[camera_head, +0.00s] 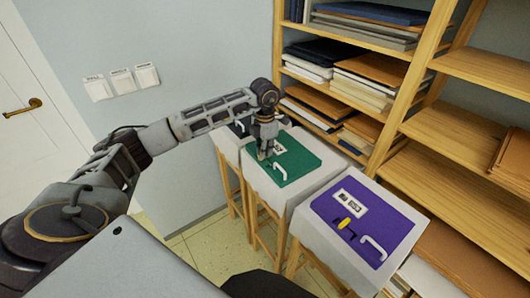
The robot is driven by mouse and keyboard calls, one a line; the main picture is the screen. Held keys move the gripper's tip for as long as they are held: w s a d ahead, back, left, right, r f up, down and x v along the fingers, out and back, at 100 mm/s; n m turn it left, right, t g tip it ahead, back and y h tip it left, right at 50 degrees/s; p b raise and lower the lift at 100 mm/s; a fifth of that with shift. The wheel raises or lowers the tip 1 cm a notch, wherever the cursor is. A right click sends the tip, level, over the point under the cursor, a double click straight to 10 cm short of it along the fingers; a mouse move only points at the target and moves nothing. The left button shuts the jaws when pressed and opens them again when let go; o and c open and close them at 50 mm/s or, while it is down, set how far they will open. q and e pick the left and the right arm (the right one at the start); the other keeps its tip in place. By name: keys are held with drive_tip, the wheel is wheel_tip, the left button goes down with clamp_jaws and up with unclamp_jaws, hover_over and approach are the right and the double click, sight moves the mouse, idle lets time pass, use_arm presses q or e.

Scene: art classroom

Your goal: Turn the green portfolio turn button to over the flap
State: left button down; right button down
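The green portfolio (294,157) lies flat on a white-topped stand (276,203) in the middle. It has a white handle (280,171) at its front edge and a white label (279,147) on top. My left arm reaches in from the left, and its gripper (264,156) points down at the left part of the green portfolio. The fingers are too small to tell open from shut, or touching from just above. The green portfolio's turn button cannot be made out; the gripper covers that area. My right gripper is not in view.
A purple portfolio (391,220) with a yellow turn button (344,223) lies on a stand to the right. A dark portfolio (241,128) lies partly hidden behind my arm. Wooden shelves (398,112) with stacked folders stand close behind. A door (33,130) is at left.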

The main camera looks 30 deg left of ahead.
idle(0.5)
use_arm(q)
drive_tip(key=c, duration=1.6)
unclamp_jaws()
drive_tip(key=shift+c, duration=0.2)
wheel_tip(320, 180, up, 12)
